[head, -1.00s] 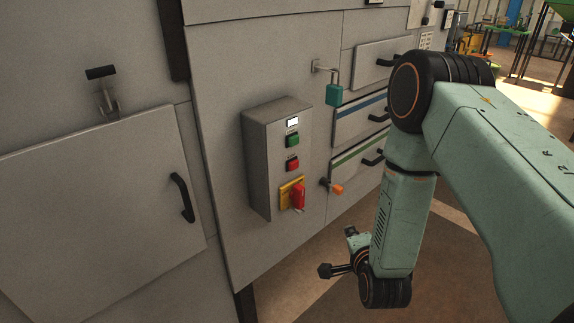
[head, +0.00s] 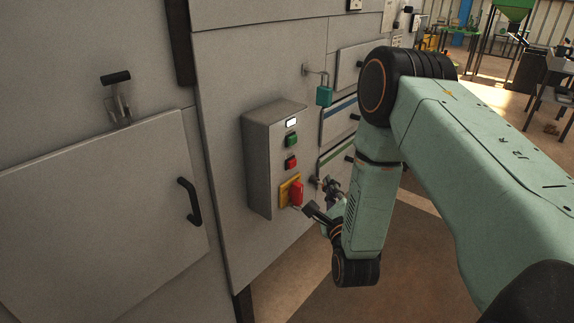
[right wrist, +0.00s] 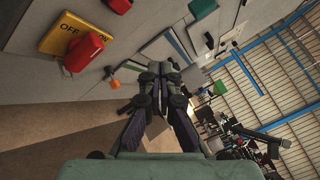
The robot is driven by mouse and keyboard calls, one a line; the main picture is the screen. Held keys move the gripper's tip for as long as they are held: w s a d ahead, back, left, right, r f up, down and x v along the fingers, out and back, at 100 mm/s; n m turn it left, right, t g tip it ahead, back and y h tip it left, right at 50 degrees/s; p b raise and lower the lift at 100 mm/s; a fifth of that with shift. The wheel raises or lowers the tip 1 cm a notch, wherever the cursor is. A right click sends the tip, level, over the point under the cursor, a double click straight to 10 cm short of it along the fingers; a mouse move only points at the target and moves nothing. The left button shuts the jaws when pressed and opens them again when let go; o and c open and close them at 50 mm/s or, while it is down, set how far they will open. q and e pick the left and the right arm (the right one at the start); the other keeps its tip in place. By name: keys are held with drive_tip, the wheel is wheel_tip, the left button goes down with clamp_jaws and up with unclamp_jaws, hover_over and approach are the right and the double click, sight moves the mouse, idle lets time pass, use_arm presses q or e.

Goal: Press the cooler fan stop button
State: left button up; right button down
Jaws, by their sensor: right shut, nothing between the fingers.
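A grey control box (head: 258,165) on the cabinet front carries a white lit label, a green button (head: 291,139) and a red button (head: 290,162) below it. At its bottom is a red rotary switch (head: 297,193) on a yellow plate (head: 284,194). In the right wrist view, the red switch (right wrist: 83,52) and yellow plate marked OFF (right wrist: 62,36) lie to the left of the fingers. My right gripper (head: 328,187) is shut and empty, to the right of the switch and lower than the red button. The fingers also show in the right wrist view (right wrist: 160,68). My left gripper is not in view.
A teal padlock (head: 324,95) hangs right of the box. Drawers with black handles are partly behind my right arm. An orange knob (right wrist: 115,84) is near the fingers. A cabinet door (head: 95,215) with a handle is at left. Floor is open at the lower right.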

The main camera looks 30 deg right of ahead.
sight(293, 164)
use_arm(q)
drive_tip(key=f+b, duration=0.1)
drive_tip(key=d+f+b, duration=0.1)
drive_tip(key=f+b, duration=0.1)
use_arm(e)
drive_tip(key=w+a, duration=0.2)
drive_tip(key=w, duration=0.6)
drive_tip(key=shift+a+m, duration=0.25)
drive_tip(key=shift+m, duration=0.15)
drive_tip(key=shift+w+d+f, duration=0.1)
drive_tip(key=shift+d+f, duration=0.05)
drive_tip(key=shift+f, duration=0.05)
drive_tip(key=shift+a, duration=0.2)
idle(0.3)
drive_tip(key=shift+d, duration=0.15)
idle(0.4)
